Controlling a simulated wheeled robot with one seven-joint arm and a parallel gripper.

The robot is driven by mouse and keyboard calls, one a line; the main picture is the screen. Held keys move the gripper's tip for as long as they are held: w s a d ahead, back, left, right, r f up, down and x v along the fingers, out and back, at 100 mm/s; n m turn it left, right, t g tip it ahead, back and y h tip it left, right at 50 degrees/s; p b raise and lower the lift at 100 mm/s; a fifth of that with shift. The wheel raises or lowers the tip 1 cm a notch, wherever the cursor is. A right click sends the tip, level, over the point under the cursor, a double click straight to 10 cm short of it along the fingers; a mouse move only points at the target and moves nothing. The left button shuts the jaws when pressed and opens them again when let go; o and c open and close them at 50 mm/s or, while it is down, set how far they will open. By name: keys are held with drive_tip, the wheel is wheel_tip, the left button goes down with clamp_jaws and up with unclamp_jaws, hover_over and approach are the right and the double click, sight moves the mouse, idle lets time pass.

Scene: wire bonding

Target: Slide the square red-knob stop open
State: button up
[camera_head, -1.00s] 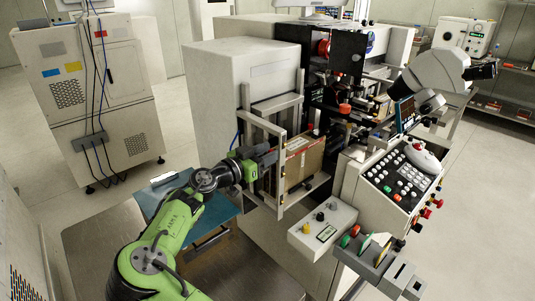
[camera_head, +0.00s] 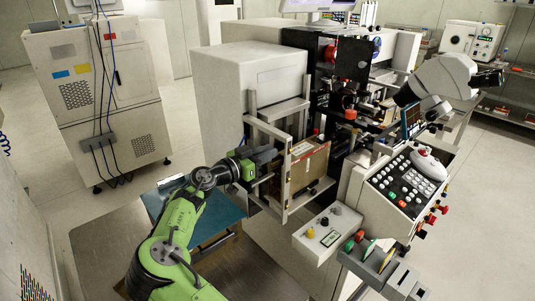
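A brown box-like magazine (camera_head: 308,163) stands in a light metal frame (camera_head: 285,185) on the side of the bonding machine. My gripper (camera_head: 268,157) is at the left side of the frame, level with the magazine and left of and below the red knob. Its fingertips are small and partly lost against the frame posts, so I cannot tell their opening or any contact.
The tall white machine housing (camera_head: 250,95) rises behind my gripper. A small control box (camera_head: 328,231) and the button console (camera_head: 405,185) stand to the right.

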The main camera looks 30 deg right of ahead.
drive_tip(key=o, duration=0.5)
drive_tip(key=shift+w, duration=0.2)
drive_tip(key=shift+c, duration=0.2)
drive_tip(key=s+a+p, duration=0.2)
drive_tip(key=a, duration=1.3)
drive_tip(key=shift+s+a, duration=0.15)
drive_tip(key=shift+a, duration=0.2)
